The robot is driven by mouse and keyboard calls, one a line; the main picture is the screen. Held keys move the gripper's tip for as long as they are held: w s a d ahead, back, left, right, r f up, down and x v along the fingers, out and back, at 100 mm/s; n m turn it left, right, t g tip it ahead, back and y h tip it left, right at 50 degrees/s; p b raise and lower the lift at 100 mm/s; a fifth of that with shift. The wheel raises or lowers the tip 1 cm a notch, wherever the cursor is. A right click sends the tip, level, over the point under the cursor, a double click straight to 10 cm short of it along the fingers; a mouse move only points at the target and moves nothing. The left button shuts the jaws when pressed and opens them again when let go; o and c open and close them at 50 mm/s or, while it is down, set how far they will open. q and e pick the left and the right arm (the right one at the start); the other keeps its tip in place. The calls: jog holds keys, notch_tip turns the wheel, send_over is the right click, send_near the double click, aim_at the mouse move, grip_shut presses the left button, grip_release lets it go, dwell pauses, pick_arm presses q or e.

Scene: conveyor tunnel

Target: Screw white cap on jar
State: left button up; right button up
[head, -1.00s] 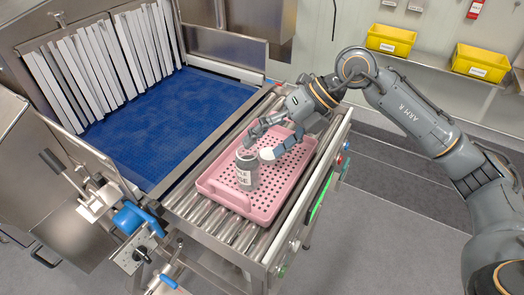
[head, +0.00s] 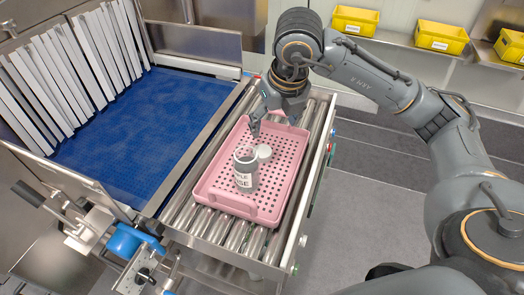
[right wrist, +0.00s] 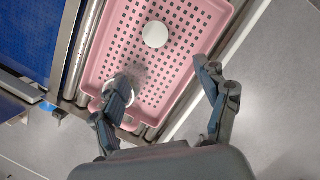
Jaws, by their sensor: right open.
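A grey jar (head: 246,172) with a white label stands upright in the pink perforated tray (head: 206,188). Its top is uncovered. The round white cap (head: 263,152) lies in the tray just behind and to the right of the jar. It also shows in the right wrist view (right wrist: 155,35), apart from my fingers. My right gripper (head: 272,122) is open and empty, above the far part of the tray. In the right wrist view its fingers (right wrist: 162,75) are spread wide, and the left finger covers much of the jar. My left gripper is not in view.
The tray rests on a roller conveyor (head: 214,224) with a metal side rail. A blue belt (head: 135,120) and white strip curtain (head: 70,65) are to the left. Yellow bins (head: 442,37) stand on a shelf at the back right. The tray's near right part is clear.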

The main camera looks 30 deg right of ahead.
jog(key=p, duration=0.2)
send_near(262, 151)
jog(key=f, duration=0.3)
jog(key=shift+s+d, duration=0.15)
jog(key=shift+d, duration=0.1)
jog(key=shift+f, duration=0.25)
jog(key=w+f+p, duration=0.1)
jog(key=f, duration=0.1)
jog(key=w+f+p, duration=0.1)
jog(key=p, duration=0.1)
jog(key=shift+w+a+f, duration=0.15)
jog(key=shift+w+f, duration=0.1)
jog(key=shift+f, duration=0.1)
jog(key=shift+w+f+p, duration=0.15)
jog(key=shift+f+p, duration=0.15)
jog(key=shift+f, duration=0.2)
jog(key=c, duration=0.8)
